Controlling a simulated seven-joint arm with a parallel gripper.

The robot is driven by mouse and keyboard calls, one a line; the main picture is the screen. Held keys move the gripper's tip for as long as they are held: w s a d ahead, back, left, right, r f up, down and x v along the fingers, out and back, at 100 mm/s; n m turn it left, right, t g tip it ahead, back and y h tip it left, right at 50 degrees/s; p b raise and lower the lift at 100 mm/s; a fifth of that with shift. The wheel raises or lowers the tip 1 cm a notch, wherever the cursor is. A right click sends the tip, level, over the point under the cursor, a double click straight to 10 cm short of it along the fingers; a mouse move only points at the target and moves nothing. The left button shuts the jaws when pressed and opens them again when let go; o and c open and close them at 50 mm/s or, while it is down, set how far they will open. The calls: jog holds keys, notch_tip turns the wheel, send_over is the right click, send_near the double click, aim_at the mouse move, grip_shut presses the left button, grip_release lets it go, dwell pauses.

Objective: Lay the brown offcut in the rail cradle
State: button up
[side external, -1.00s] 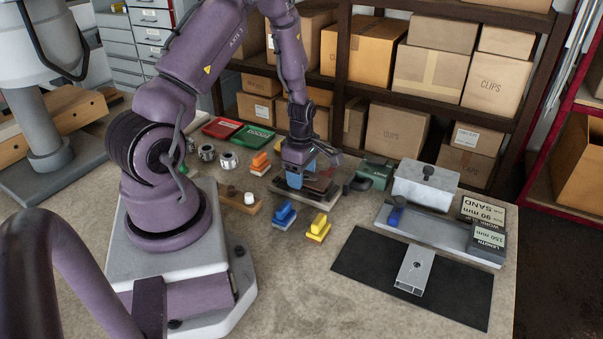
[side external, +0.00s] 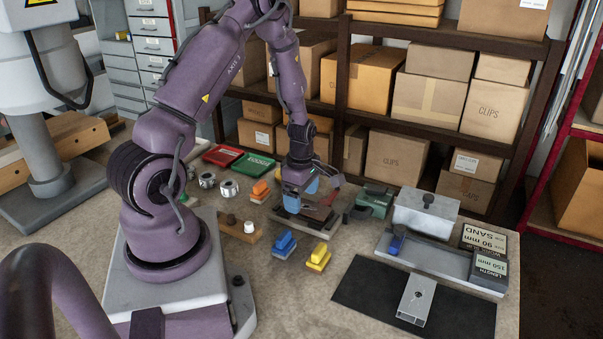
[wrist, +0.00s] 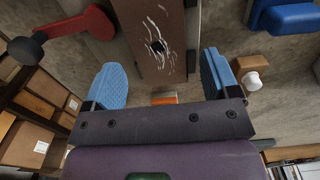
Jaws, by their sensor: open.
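The brown offcut (side external: 317,212) is a flat dark-brown piece lying on a low grey base, which looks like the rail cradle (side external: 301,227). In the wrist view the offcut (wrist: 160,38) shows white scratches and a dark hole. Grey strips of the base run along both its sides; whether it is fully seated cannot be told.
A red lever with a black knob (wrist: 25,50) is beside the offcut. Blue (side external: 285,245) and yellow (side external: 318,257) blocks stand in front. A green vise-like tool (side external: 374,203) and a long metal tray (side external: 425,256) are right. A metal profile (side external: 416,299) lies on a black mat (side external: 365,285).

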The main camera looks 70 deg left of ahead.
aim_at(302, 205)
jog(key=w+d+r+m+t, duration=0.1)
jog(key=d+r+m, duration=0.2)
jog(key=r, duration=0.6)
jog(key=w+d+r+m, duration=0.1)
jog(key=d+r+m, duration=0.2)
jog(key=r, duration=0.5)
jog(key=s+d+r+m+t, duration=0.2)
jog(key=s+d+r+m, duration=0.3)
jog(key=d+m, duration=0.3)
jog(key=s+d+r+m+t, duration=0.2)
jog(key=s+d+r+m, duration=0.3)
jog(key=m, duration=0.8)
jog(key=d+r, duration=0.3)
jog(key=shift+r+t, duration=0.25)
jog(key=shift+t, duration=0.05)
